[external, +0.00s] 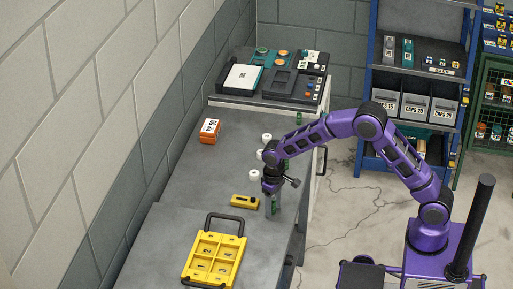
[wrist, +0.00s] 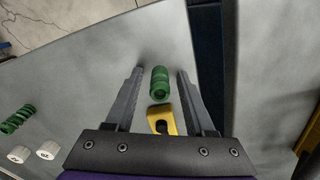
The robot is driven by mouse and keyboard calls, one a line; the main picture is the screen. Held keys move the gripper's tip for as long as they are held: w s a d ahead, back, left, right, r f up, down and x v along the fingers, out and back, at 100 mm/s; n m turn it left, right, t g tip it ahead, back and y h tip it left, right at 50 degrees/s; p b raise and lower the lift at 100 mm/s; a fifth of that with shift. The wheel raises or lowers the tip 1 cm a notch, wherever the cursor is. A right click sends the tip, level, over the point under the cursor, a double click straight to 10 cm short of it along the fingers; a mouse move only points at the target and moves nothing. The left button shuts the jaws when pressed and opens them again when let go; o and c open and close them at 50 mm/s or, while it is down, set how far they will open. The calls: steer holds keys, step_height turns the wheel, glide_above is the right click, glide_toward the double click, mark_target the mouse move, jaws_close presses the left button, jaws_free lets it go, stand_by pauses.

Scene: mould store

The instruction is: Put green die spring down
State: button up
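A green die spring (wrist: 159,83) lies between the two fingers of my gripper (wrist: 160,76) in the wrist view, with a visible gap on each side. My gripper is open and low over the grey workbench in the external view (external: 273,205), where some green of the spring (external: 275,204) shows by the fingers. I cannot tell whether the spring's end touches the bench. A yellow piece with a dark slot (external: 245,201) lies on the bench just left of my gripper; a yellow slotted piece (wrist: 160,119) also shows near the spring in the wrist view.
A yellow compartment tray with a black handle (external: 187,271) lies at the near end of the bench. An orange block (external: 209,131) sits farther back. The bench's right edge is close to my gripper.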

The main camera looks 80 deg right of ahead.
mark_target(273, 202)
step_height(273, 202, up, 17)
steer(key=p, duration=0.1)
steer(key=shift+o, duration=0.5)
steer(key=shift+a+r, duration=0.1)
steer(key=shift+r, duration=0.15)
